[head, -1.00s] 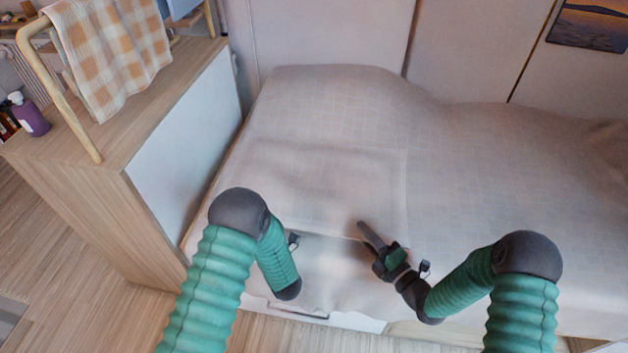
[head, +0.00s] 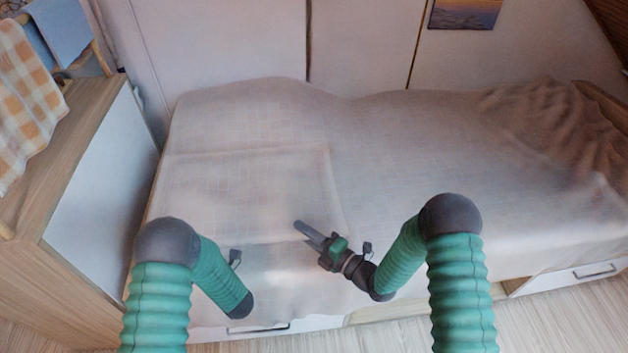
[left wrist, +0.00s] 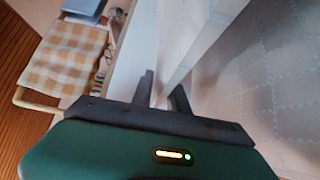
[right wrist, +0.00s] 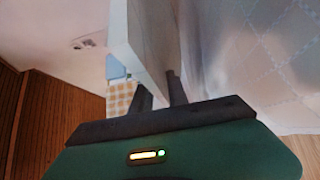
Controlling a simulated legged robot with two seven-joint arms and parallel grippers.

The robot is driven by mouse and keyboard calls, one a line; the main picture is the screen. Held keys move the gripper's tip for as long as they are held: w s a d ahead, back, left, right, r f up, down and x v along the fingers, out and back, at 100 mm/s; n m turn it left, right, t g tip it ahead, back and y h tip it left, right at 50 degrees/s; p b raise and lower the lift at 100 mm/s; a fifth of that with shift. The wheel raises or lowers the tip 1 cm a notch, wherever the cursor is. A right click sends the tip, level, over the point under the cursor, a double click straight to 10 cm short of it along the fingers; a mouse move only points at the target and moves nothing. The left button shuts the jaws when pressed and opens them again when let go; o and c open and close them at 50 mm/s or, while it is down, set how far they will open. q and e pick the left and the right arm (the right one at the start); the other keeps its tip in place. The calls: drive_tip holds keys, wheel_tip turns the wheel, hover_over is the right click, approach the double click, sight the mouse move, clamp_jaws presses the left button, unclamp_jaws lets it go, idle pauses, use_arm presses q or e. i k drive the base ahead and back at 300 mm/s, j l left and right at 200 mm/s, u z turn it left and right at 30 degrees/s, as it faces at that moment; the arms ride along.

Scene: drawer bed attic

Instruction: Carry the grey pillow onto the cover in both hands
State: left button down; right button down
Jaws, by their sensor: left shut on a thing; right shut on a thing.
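The grey pillow (head: 240,190) looks like a pale, faintly checked square over the left part of the bed cover (head: 420,150), and its outline blends with the cover. My right gripper (head: 302,228) is at its near edge, right of the middle. In the right wrist view, its fingers (right wrist: 160,92) are shut on a pale slab edge, which I take as the pillow. My left gripper is hidden behind its forearm in the head view. In the left wrist view, its fingers (left wrist: 163,92) are shut on a similar pale edge (left wrist: 207,48). I cannot tell how far the pillow is above the cover.
A wooden cabinet (head: 85,170) with a white side stands close to the bed's left end. A checked towel (head: 28,105) hangs on a rail there. A panelled wall (head: 210,40) closes the back. The cover is bare to the right, with wrinkles at the far right.

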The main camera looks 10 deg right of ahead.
sight(453, 191)
drive_tip(key=l+z, duration=0.1)
drive_tip(key=l, duration=0.55)
drive_tip(key=l+z, duration=0.15)
drive_tip(key=l, duration=0.5)
drive_tip(key=i+l+z, duration=0.1)
drive_tip(key=l, duration=0.55)
drive_tip(key=i+l+z, duration=0.1)
drive_tip(key=l, duration=0.55)
